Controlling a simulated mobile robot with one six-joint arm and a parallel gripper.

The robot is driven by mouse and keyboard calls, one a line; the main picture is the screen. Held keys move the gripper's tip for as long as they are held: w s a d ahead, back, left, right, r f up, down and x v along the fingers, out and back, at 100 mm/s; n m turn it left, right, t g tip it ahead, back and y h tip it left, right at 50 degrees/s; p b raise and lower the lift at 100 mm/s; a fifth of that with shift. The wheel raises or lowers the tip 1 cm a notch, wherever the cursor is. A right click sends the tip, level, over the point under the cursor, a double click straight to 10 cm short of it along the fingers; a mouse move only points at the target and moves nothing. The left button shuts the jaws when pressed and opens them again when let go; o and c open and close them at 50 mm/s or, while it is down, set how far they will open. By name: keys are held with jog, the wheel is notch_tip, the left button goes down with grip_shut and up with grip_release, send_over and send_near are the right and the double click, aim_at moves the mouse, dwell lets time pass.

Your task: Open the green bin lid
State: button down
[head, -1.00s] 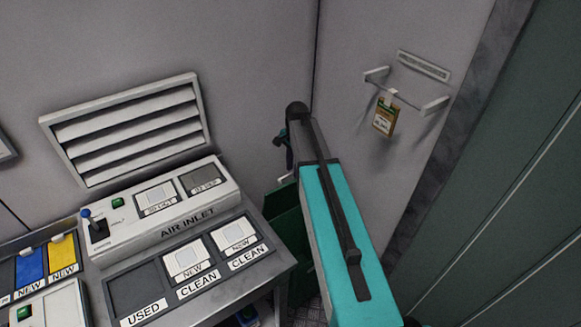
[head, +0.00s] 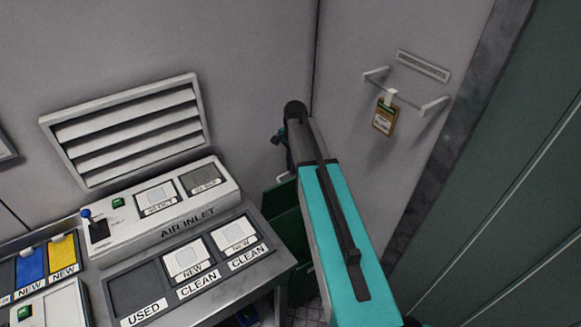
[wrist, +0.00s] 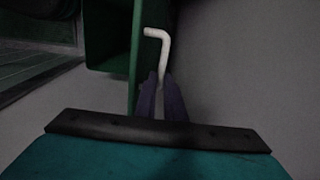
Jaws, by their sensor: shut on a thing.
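The dark green bin (head: 284,213) stands on the floor right of the console, partly hidden behind my arm. In the wrist view its green walls (wrist: 108,62) show at the upper left. A white bent handle (wrist: 156,34) is beside a green panel edge that stands nearly along my view; I cannot tell for sure how far the lid is raised. My gripper (wrist: 163,82) has its dark fingers shut on the lower part of this handle. In the head view the fingers cannot be made out.
The console (head: 195,280) with its air inlet panel (head: 165,215) stands close on the left of the bin. The grey wall (head: 350,120) is close behind, with a tag (head: 385,118) hanging on a rail. A green door (head: 510,220) is at right.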

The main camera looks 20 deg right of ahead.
jog(key=w, duration=0.4)
jog(key=shift+a, duration=0.35)
jog(key=c, duration=1.8)
grip_release()
jog(key=shift+f, duration=0.1)
jog(key=shift+c, duration=0.2)
notch_tip(320, 180, up, 14)
jog(key=b, duration=0.1)
jog(key=shift+s+b, duration=0.35)
jog(key=shift+f, duration=0.1)
